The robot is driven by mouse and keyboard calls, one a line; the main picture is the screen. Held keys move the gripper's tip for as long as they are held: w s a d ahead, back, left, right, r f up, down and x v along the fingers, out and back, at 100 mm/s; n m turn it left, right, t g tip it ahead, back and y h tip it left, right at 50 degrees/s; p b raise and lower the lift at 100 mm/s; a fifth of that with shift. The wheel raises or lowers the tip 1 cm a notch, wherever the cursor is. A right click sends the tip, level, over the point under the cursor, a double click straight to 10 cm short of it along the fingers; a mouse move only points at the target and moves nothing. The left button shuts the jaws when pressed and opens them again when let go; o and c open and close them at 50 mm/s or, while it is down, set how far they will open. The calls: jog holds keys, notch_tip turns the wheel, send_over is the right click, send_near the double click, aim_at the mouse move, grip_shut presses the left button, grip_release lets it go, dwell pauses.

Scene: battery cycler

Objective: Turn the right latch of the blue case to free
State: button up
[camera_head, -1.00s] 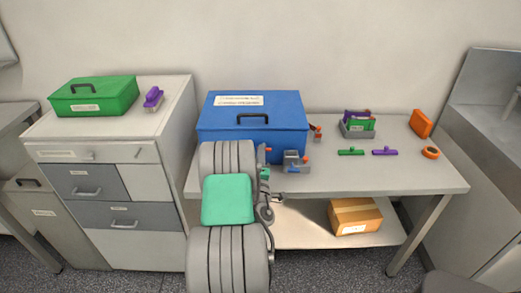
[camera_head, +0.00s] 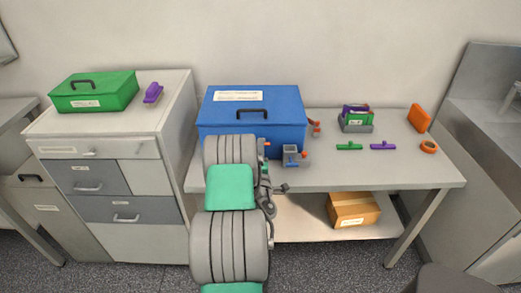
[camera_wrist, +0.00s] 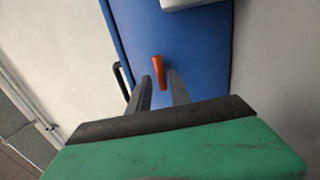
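The blue case (camera_head: 280,105) stands shut on the bench, with a black handle and a white label. In the wrist view its blue surface (camera_wrist: 205,60) fills the middle, with the black handle (camera_wrist: 122,80) at left. An orange latch (camera_wrist: 158,70) stands out from that surface. My gripper (camera_wrist: 160,78) is open, its two dark fingers on either side of the latch's near end in the picture; I cannot tell whether they touch it. An orange piece (camera_head: 266,143) shows beside the arm.
The right front of the bench is clear.

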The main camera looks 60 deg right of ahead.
jog(key=shift+o, duration=0.7)
jog(key=shift+f, duration=0.1)
jog(key=shift+a+f, duration=0.1)
jog(key=shift+a, duration=0.05)
jog(key=shift+s+a+f+b, duration=0.1)
jog(key=shift+a+f+b, duration=0.1)
jog(key=shift+b, duration=0.35)
jog(key=b+v, duration=0.1)
jog(key=v, duration=0.1)
jog(key=b+v, duration=0.3)
jog(key=v, duration=0.2)
jog(key=shift+r+b, duration=0.3)
